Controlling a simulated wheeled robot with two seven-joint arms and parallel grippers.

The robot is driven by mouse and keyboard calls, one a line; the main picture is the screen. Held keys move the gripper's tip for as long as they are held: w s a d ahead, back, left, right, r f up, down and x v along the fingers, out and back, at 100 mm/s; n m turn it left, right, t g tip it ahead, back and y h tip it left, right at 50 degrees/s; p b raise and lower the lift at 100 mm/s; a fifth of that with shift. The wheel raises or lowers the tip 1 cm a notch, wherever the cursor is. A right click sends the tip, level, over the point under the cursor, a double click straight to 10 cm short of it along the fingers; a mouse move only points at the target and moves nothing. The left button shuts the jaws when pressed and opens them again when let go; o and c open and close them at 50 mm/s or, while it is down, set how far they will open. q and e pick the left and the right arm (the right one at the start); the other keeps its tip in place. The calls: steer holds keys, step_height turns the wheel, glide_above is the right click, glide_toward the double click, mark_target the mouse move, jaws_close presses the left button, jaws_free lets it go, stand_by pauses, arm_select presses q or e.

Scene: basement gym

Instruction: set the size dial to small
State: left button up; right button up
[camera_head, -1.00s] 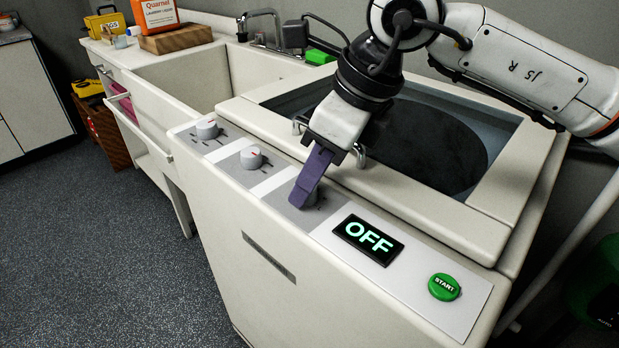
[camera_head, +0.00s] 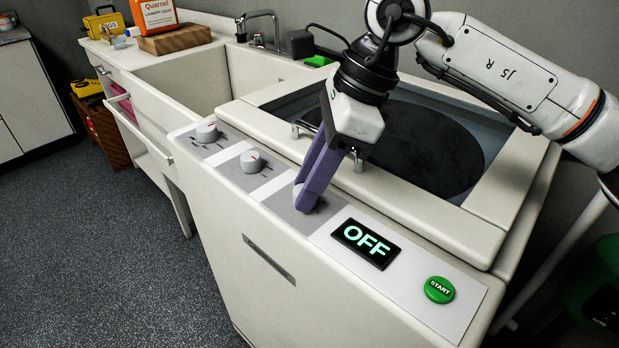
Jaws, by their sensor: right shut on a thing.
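Three white dials sit in a row on the washer's sloped control panel (camera_head: 455,318). The far dial (camera_head: 206,132) and the middle dial (camera_head: 251,161) are uncovered; the middle one shows a red mark. The near dial (camera_head: 298,190) is mostly hidden behind my right gripper (camera_head: 305,203). The purple fingers of my right gripper are shut on this near dial, pointing down at the panel. I cannot read the labels around the dials, so I cannot tell which is the size dial or where its pointer stands. My left gripper is not in view.
The display (camera_head: 366,244) reads OFF, and a green START button (camera_head: 439,290) is to its right. The washer's dark lid (camera_head: 430,150) with a metal handle lies behind the panel. A sink (camera_head: 190,85), a wooden block (camera_head: 175,39) and an orange detergent bottle (camera_head: 155,14) are at the back left.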

steer(key=o, duration=1.1)
steer(key=shift+c, duration=0.2)
steer(key=shift+r, duration=0.1)
steer(key=v, duration=1)
steer(key=shift+p, duration=0.3)
steer(key=shift+d, duration=0.15)
